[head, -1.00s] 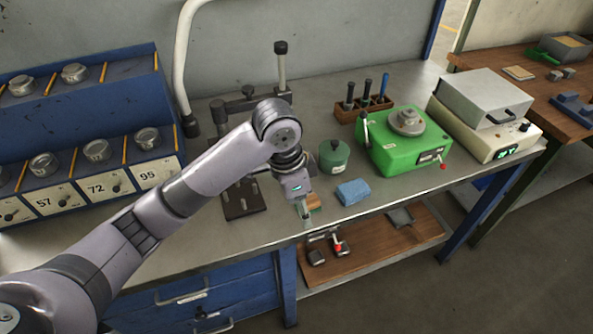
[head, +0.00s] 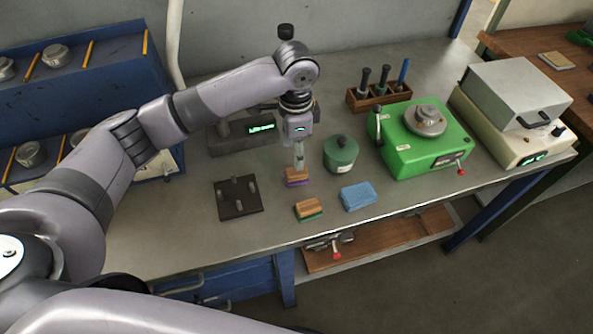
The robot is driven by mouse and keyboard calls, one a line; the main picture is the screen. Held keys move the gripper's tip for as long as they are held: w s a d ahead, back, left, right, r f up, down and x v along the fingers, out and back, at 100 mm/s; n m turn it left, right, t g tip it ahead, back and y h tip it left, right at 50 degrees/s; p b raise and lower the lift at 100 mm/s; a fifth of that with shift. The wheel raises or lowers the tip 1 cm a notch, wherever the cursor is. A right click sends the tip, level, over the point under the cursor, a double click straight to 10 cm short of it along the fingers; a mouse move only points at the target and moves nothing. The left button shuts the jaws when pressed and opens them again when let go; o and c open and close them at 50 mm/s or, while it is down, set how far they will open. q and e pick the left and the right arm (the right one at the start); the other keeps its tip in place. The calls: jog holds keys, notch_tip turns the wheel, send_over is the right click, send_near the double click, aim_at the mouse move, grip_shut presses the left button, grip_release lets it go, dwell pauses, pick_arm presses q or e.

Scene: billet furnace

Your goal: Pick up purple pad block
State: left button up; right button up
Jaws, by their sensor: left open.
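The purple pad block (head: 297,178) is a small wooden block with a purple pad along its underside. It lies on the grey workbench, behind a similar wooden block with a green pad (head: 309,209). My left gripper (head: 298,166) points down right above the purple pad block, with its fingertips at or just over the block's top. The gripper is open; whether the fingers straddle the block cannot be made out. My right gripper is not in view.
A dark pegged plate (head: 238,197) lies to the left. A green machine (head: 423,140) stands further right. The bench's front left is clear.

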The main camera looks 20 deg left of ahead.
aim_at(296, 175)
pick_arm(q)
notch_tip(296, 175, down, 2)
jog(key=shift+f, duration=0.1)
jog(key=shift+s+f+p, duration=0.1)
jog(key=shift+f+p, duration=0.2)
jog(key=shift+p, duration=0.1)
notch_tip(296, 175, down, 4)
jog(key=shift+r+p, duration=0.15)
jog(key=shift+p, duration=0.45)
jog(key=shift+f, duration=0.4)
jog(key=shift+d, duration=0.1)
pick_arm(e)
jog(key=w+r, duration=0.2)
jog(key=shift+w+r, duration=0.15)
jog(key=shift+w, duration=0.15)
pick_arm(q)
jog(key=shift+c, duration=0.2)
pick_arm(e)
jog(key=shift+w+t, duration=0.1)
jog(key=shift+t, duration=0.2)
pick_arm(q)
jog(key=c, duration=0.4)
grip_shut()
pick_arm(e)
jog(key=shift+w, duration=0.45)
